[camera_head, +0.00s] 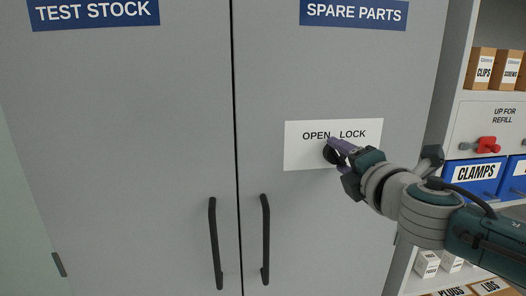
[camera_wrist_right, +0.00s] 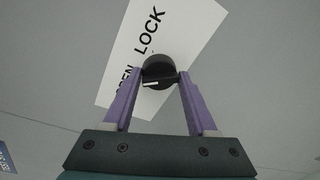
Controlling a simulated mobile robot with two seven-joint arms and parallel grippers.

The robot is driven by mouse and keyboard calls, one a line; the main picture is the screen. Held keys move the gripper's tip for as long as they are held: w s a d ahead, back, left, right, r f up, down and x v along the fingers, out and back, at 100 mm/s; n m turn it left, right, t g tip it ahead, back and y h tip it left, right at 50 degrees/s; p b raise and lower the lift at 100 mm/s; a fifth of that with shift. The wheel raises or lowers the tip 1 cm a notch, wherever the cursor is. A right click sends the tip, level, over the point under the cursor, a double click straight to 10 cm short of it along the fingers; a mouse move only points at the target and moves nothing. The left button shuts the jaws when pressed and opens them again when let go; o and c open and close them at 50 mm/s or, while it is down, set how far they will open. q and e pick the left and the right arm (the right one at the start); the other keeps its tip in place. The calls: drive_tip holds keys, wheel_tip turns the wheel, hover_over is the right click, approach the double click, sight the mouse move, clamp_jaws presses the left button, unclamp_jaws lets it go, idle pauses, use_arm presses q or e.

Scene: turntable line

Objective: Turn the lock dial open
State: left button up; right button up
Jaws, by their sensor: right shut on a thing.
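A black round lock dial (camera_head: 329,155) sits on a white plate (camera_head: 303,155) lettered OPEN and LOCK on the right cabinet door. My right gripper (camera_head: 338,151) reaches it from the right and partly hides it. In the right wrist view, the dial (camera_wrist_right: 158,69) is between the two purple fingers of my right gripper (camera_wrist_right: 160,78), which is shut on it. A white mark on the dial points left there, to the side where OPEN is. A finger partly covers the word OPEN in that view. My left gripper is not in view.
Two black upright door handles (camera_head: 214,243) (camera_head: 265,238) flank the seam between the closed cabinet doors. At the right, a shelf unit holds boxes, a blue CLAMPS bin (camera_head: 475,175) and a red-handled part (camera_head: 487,145). My right forearm extends in front of the shelves.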

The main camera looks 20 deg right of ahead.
drive_tip(key=shift+r+n, duration=0.15)
drive_tip(key=shift+n, duration=0.75)
drive_tip(key=shift+a, duration=0.1)
drive_tip(key=o, duration=1.3)
